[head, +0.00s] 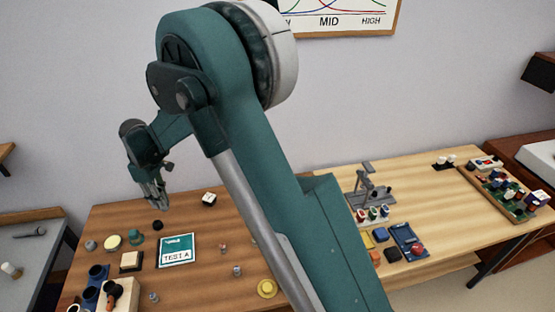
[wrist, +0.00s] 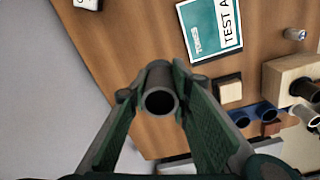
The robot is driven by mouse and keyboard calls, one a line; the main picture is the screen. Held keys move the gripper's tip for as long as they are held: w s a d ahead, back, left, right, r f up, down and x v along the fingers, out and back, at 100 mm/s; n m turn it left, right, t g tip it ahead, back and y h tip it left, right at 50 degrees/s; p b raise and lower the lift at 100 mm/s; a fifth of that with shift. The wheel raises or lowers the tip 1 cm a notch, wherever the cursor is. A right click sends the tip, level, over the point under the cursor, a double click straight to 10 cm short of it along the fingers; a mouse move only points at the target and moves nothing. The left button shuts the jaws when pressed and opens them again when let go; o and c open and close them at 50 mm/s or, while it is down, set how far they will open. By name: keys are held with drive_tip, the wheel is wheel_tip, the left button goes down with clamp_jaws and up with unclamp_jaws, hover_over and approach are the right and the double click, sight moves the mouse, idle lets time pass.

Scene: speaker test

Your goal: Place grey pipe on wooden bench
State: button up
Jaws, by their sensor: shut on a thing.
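My gripper (head: 156,195) is at the far left in the head view, over the back of the dark brown wooden bench (head: 205,290). In the wrist view my gripper (wrist: 160,78) is shut on the grey pipe (wrist: 160,85). The pipe is a short hollow tube with its dark open end facing the camera. The bench top (wrist: 130,45) shows behind the pipe, which appears held above it, though the gap is hard to judge. In the head view the pipe is too small to make out clearly.
On the bench are a teal TEST A card (head: 177,250), a white block (head: 209,199), a cream block (head: 131,261), a yellow disc (head: 267,288) and a holder with dark cups (head: 92,290). A lighter wood surface (head: 440,212) adjoins at right. Bare wood shows around the card.

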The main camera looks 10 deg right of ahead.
drive_tip(key=w+d+m, duration=0.1)
drive_tip(key=w+d, duration=0.3)
drive_tip(key=d, duration=0.5)
drive_tip(key=w+d+m, duration=0.1)
drive_tip(key=w+d, duration=0.3)
drive_tip(key=d, duration=0.5)
drive_tip(key=w+d+m, duration=0.1)
drive_tip(key=w+d, duration=0.3)
drive_tip(key=d, duration=0.5)
drive_tip(key=w+d+m, duration=0.2)
drive_tip(key=d+m, duration=0.2)
drive_tip(key=d, duration=2.7)
drive_tip(key=s+d+m, duration=0.2)
drive_tip(key=s+d, duration=0.5)
drive_tip(key=d, duration=1)
drive_tip(key=s+d+m, duration=0.2)
drive_tip(key=s+d, duration=0.6)
drive_tip(key=d, duration=1)
drive_tip(key=s+d+m, duration=0.3)
drive_tip(key=s+d, duration=0.4)
drive_tip(key=d, duration=1.1)
drive_tip(key=shift+s+d, duration=0.2)
drive_tip(key=shift+s, duration=0.15)
drive_tip(key=shift+f, duration=0.1)
drive_tip(key=shift+f, duration=3.1)
